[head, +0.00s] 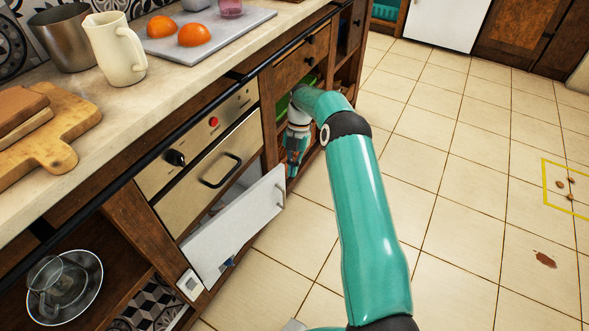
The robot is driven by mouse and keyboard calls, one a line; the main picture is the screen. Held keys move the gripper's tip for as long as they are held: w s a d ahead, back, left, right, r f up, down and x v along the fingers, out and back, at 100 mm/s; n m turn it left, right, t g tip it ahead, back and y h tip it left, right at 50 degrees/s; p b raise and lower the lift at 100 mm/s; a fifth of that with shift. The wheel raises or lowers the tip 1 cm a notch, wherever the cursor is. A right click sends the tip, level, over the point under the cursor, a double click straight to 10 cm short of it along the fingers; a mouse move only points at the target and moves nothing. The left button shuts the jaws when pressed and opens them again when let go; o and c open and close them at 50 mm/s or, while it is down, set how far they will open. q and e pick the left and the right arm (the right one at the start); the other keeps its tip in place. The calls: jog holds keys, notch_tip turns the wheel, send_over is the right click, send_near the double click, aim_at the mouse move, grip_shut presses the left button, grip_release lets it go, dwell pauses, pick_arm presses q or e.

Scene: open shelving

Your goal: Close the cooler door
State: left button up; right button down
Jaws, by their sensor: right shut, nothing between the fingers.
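The cooler door (225,235) is a white panel under the oven front, standing out from the cabinet at an angle. A dark gap shows behind its upper edge. Its handle (281,189) is at the right end. My right gripper (291,172) is shut and empty, pointing down just beyond the handle end, beside the cabinet front. I cannot tell if it touches the door. The inside of the cooler is mostly hidden behind the door. My left gripper is not in view.
Above the door are an oven front (216,148) with a bar handle and the counter (190,92), holding a pitcher (118,52), metal pot and boards. An open shelf at lower left holds a bowl (88,290). The tiled floor (445,190) is clear except for small debris and a brown stain.

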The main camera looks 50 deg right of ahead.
jog(key=w+a+r+m+t+y+p, duration=0.25)
jog(key=r+m+t, duration=0.35)
jog(key=m, duration=0.9)
jog(key=w+a+r+m+t+y+p, duration=0.1)
jog(key=w+a+r+m+t, duration=0.35)
jog(key=m, duration=1.15)
jog(key=s+d+f+m+h, duration=0.25)
jog(key=s+m, duration=0.25)
jog(key=m, duration=0.4)
jog(key=s+d+f+m+h, duration=0.1)
jog(key=s+f+m+h, duration=0.15)
jog(key=s+m, duration=0.45)
jog(key=s+d+f+m+h, duration=0.1)
jog(key=s+m+h, duration=0.25)
jog(key=m, duration=0.75)
jog(key=y+b, duration=0.1)
jog(key=b, duration=0.1)
send_near(277, 176)
jog(key=s+f+x, duration=0.1)
jog(key=x, duration=0.4)
jog(key=shift+w+d+r, duration=0.1)
jog(key=shift+w+r, duration=0.05)
jog(key=shift+w, duration=0.75)
